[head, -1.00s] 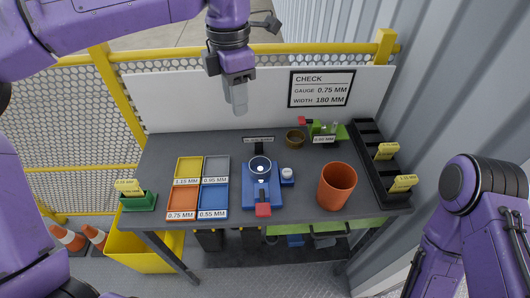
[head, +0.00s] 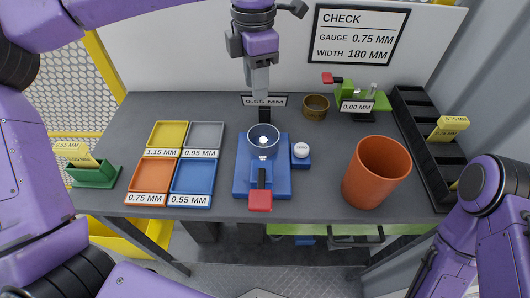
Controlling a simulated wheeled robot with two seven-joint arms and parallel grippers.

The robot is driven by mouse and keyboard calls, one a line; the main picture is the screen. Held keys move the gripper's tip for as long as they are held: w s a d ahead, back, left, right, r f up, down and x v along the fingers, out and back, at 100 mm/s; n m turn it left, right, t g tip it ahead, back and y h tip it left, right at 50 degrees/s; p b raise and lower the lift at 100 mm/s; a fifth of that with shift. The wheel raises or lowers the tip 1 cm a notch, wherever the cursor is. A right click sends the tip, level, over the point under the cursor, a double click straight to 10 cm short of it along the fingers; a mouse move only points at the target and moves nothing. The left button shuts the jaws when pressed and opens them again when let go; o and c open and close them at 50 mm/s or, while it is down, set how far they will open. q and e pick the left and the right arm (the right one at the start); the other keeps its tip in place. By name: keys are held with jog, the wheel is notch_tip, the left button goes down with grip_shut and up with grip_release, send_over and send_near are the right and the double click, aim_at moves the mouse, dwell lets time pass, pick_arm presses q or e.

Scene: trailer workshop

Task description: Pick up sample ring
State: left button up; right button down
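A round, pale-rimmed ring (head: 263,131) sits on the blue gauge stand (head: 284,172) in the middle of the table. A brown, ring-shaped piece (head: 316,107) stands behind it to the right. I cannot tell for sure which of the two is the sample ring. My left gripper (head: 261,90) points down in front of the white board and appears above and behind the pale-rimmed ring, apart from it.
Yellow (head: 168,133), grey (head: 206,134), orange (head: 157,173) and blue (head: 193,176) trays lie left of the stand. An orange cup (head: 376,172) stands to the right.

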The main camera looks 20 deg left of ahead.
aim_at(259, 126)
pick_arm(q)
jog(key=f, duration=1.2)
jog(key=shift+s+d, duration=0.25)
grip_shut()
